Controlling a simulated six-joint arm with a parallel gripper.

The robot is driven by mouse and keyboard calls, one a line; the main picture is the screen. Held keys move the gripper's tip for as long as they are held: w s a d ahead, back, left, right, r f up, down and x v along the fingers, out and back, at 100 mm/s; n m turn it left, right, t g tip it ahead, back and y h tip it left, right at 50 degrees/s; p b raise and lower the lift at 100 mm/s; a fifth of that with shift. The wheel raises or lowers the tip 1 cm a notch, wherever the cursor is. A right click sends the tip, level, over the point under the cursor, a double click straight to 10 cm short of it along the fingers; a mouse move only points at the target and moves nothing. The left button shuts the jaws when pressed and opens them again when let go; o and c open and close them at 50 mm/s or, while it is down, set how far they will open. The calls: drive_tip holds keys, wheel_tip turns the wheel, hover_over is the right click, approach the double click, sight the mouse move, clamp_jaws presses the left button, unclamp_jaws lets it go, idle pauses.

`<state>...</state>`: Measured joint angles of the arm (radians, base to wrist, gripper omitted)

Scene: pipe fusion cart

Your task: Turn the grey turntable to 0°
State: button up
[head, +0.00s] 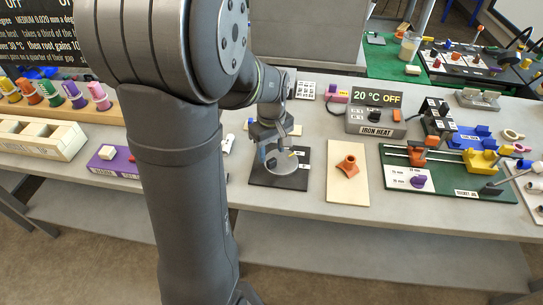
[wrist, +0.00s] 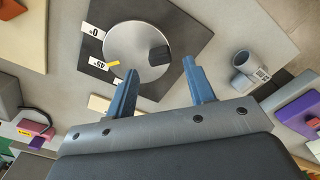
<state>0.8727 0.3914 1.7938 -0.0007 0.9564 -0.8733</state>
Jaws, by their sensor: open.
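The grey turntable (wrist: 130,42) is a round disc on a black square base (wrist: 187,27). In the wrist view white labels reading 0° (wrist: 95,31) and 45° (wrist: 98,65) sit on the base beside the disc. A yellow mark (wrist: 114,64) at the disc's rim lies beside the 45° label. A dark block (wrist: 160,54) stands on the disc, off its middle. My gripper (wrist: 158,74) is open and empty, its two blue fingers apart near the disc's edge. In the head view my gripper (head: 271,157) is over the turntable (head: 287,164) and hides part of it.
A beige board with an orange saddle fitting (head: 347,166) lies right of the turntable. A grey pipe piece (wrist: 245,70) stands close to the base. The iron heat box (head: 375,117) is behind, the green clamp board (head: 455,185) further right. A purple block (head: 112,162) lies left.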

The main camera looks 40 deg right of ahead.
sight(271, 160)
drive_tip(key=shift+f, duration=1.65)
drive_tip(key=c, duration=1)
drive_tip(key=shift+w+m, duration=0.1)
drive_tip(key=shift+m, duration=0.2)
drive_tip(key=m, duration=0.2)
drive_tip(key=w+m, duration=0.1)
drive_tip(key=m, duration=0.1)
drive_tip(key=shift+w+d, duration=0.15)
drive_tip(key=shift+w+d+m, duration=0.2)
drive_tip(key=shift+w+m, duration=0.1)
drive_tip(key=shift+m, duration=0.8)
drive_tip(key=shift+w+d+m, duration=0.15)
drive_tip(key=shift+w+m, duration=0.1)
drive_tip(key=shift+m, duration=0.85)
drive_tip(key=shift+o, duration=0.2)
